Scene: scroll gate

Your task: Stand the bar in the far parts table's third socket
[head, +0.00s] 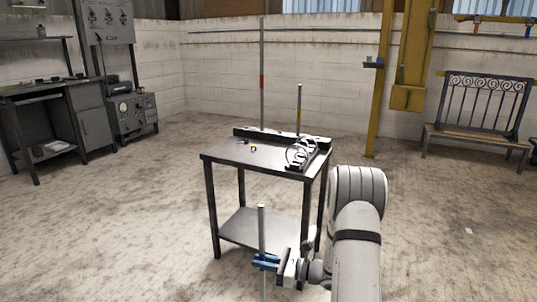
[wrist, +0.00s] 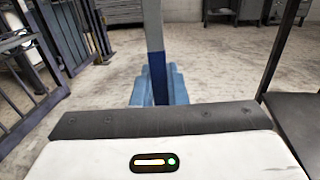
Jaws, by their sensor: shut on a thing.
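My gripper (head: 265,262), with blue fingers, is shut on a grey bar (head: 262,228) that stands upright in front of the parts table (head: 228,152), at the level of its lower shelf. In the wrist view the bar (wrist: 153,40) rises between the blue fingers (wrist: 158,88). A dark socket rail (head: 285,136) runs along the table's back edge. A tall bar with a red band (head: 262,60) and a shorter bar with a yellow band (head: 299,105) stand upright at the rail. The single sockets are too small to make out.
A scrollwork piece (head: 301,153) lies at the table's right side, and small parts (head: 253,149) lie near its middle. A yellow post (head: 381,90) and a bench with a scroll-topped grille (head: 478,105) stand right. A workbench (head: 45,110) stands left. Floor around the table is clear.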

